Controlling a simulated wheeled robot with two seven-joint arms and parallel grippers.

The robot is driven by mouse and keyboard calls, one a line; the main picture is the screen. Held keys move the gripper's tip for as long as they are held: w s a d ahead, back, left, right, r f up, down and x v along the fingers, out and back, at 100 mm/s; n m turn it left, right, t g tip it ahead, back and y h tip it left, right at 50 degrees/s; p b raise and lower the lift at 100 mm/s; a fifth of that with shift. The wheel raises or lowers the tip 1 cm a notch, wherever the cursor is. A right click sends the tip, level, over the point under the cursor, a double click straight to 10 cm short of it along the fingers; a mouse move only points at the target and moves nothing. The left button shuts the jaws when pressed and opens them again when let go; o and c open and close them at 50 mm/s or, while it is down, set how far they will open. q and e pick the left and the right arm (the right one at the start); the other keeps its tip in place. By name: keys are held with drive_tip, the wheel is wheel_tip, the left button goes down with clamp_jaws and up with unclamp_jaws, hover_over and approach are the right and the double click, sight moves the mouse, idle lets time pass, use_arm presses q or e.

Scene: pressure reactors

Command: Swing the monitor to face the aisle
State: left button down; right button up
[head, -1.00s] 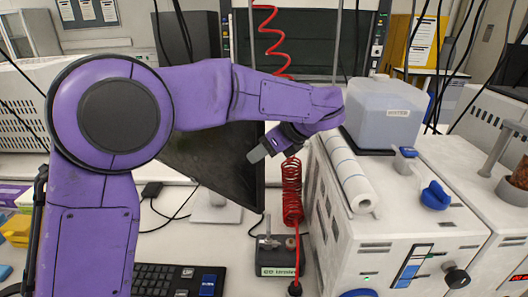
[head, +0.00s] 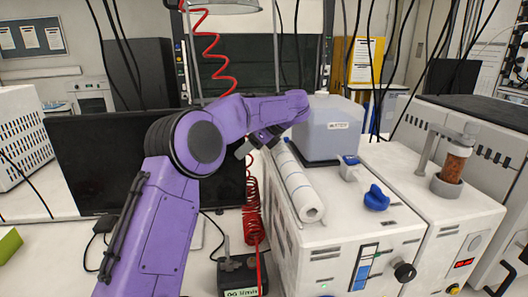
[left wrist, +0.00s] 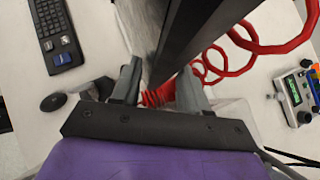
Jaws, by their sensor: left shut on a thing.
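The monitor (head: 95,160) is a wide black screen standing on the bench at the left of the head view, partly hidden behind my purple left arm. Its face shows broadly towards me. My left gripper (head: 254,147) is at the monitor's right side edge. In the left wrist view the monitor's dark edge (left wrist: 190,40) runs between the two grey fingers of my left gripper (left wrist: 158,88), which is shut on it. The monitor's foot is mostly hidden by my arm in the head view. My right gripper is not in view.
A white reactor unit (head: 340,228) stands close right of my left gripper, with a paper roll (head: 297,183) and a translucent tank (head: 328,125) on top. A red coiled hose (head: 252,205) hangs between monitor and reactor. A keyboard (left wrist: 50,22) and mouse (left wrist: 54,101) lie on the bench.

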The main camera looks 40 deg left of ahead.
use_arm(q)
drive_tip(key=shift+a+r, duration=0.45)
drive_tip(key=shift+a, duration=0.1)
drive_tip(key=c, duration=0.9)
unclamp_jaws()
drive_tip(key=shift+o, duration=0.5)
drive_tip(key=shift+a+f, duration=0.1)
drive_tip(key=shift+a, duration=0.1)
drive_tip(key=v, duration=1)
drive_tip(key=shift+w+d, duration=0.3)
drive_tip(key=shift+w, duration=0.05)
drive_tip(key=shift+f, duration=0.1)
